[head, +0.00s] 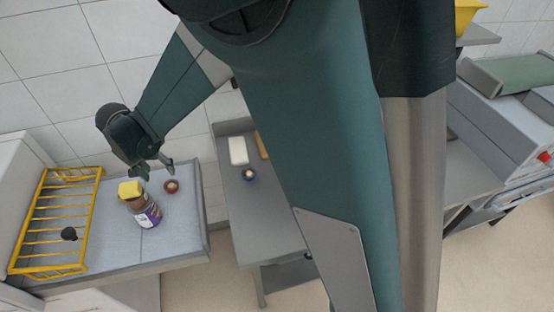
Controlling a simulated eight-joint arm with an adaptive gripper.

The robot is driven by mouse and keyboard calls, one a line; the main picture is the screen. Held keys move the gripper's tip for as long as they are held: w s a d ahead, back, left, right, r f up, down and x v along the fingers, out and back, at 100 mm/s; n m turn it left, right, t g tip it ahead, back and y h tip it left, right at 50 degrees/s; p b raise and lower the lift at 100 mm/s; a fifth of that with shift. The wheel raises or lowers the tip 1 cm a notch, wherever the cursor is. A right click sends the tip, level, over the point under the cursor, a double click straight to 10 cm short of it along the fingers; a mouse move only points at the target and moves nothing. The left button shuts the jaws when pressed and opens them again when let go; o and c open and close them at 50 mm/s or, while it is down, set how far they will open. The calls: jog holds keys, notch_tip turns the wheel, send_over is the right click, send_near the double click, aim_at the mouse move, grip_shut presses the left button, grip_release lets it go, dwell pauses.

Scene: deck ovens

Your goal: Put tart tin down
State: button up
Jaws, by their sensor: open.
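My gripper (157,170) is above the grey-blue worktop at the left, its fingers pointing down and spread apart, with nothing seen between them. A small round reddish-brown dish (171,187), which looks like the tart tin, sits on the worktop just below and right of the fingertips. It appears apart from the fingers, though the exact gap is hard to tell. A light filling or inside shows at its middle.
A jar with a yellow lid (146,212) stands left of the dish. A yellow wire rack (55,222) with a small dark item is at the left. A lower grey table (265,215) holds a blue bowl (249,175) and a white block (238,150). The worktop's front right is clear.

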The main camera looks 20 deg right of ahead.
jog(key=s+d+r, duration=0.2)
jog(key=d+r, duration=0.3)
jog(key=d, duration=0.3)
jog(key=s+d+r+t+y, duration=0.1)
jog(key=s+d+r, duration=0.2)
jog(key=d+r, duration=0.35)
jog(key=s+d+r, duration=0.2)
jog(key=d+r, duration=0.2)
jog(key=d, duration=0.6)
jog(key=s+d+r+n+t, duration=0.1)
jog(key=s+d+t, duration=0.2)
jog(key=s+d, duration=1.5)
jog(key=shift+s+d+r+n, duration=0.3)
jog(key=shift+d+n, duration=0.1)
jog(key=shift+d, duration=0.35)
jog(key=shift+f, duration=0.15)
notch_tip(320, 180, down, 5)
jog(key=b, duration=0.5)
jog(key=shift+r, duration=0.2)
